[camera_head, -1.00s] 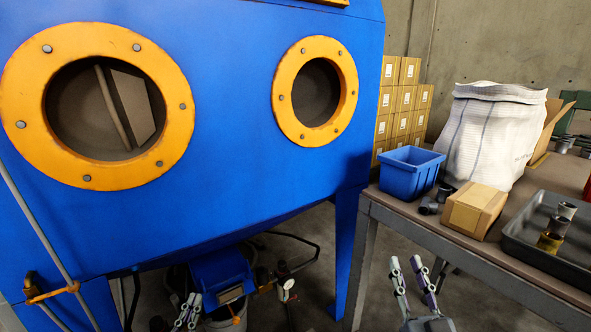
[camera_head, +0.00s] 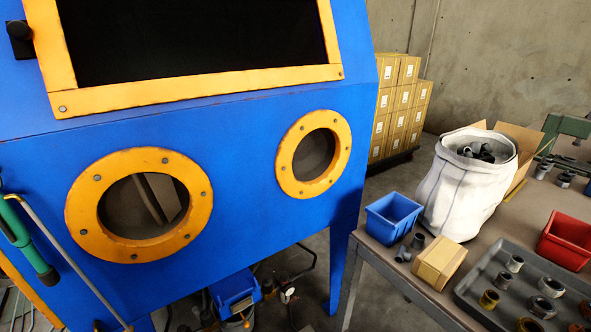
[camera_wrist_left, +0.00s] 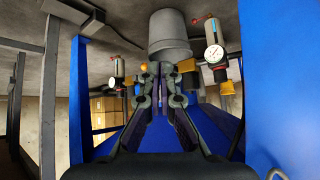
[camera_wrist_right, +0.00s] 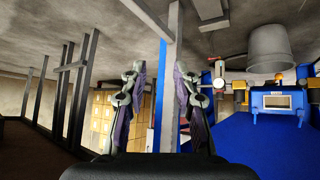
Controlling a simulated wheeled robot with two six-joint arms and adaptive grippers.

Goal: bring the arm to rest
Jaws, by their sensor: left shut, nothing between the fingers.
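My left gripper (camera_wrist_left: 161,72) shows only in the left wrist view. It is shut and empty, with the blue cabinet's underside and a grey bucket (camera_wrist_left: 168,38) beyond it. My right gripper (camera_wrist_right: 160,70) shows only in the right wrist view. Its fingers stand apart with nothing held; a grey post lies behind the gap. Neither gripper is seen in the head view. The blue blasting cabinet (camera_head: 235,120) fills the left of the head view, with two yellow-rimmed round ports and a dark window.
A workbench (camera_head: 402,290) at right carries a blue bin (camera_head: 392,217), a small carton (camera_head: 440,262), a white sack (camera_head: 465,190), a grey tray with fittings and a red bin (camera_head: 567,240). Stacked cartons (camera_head: 400,105) stand behind. Pressure gauges (camera_wrist_left: 213,52) hang near the left gripper.

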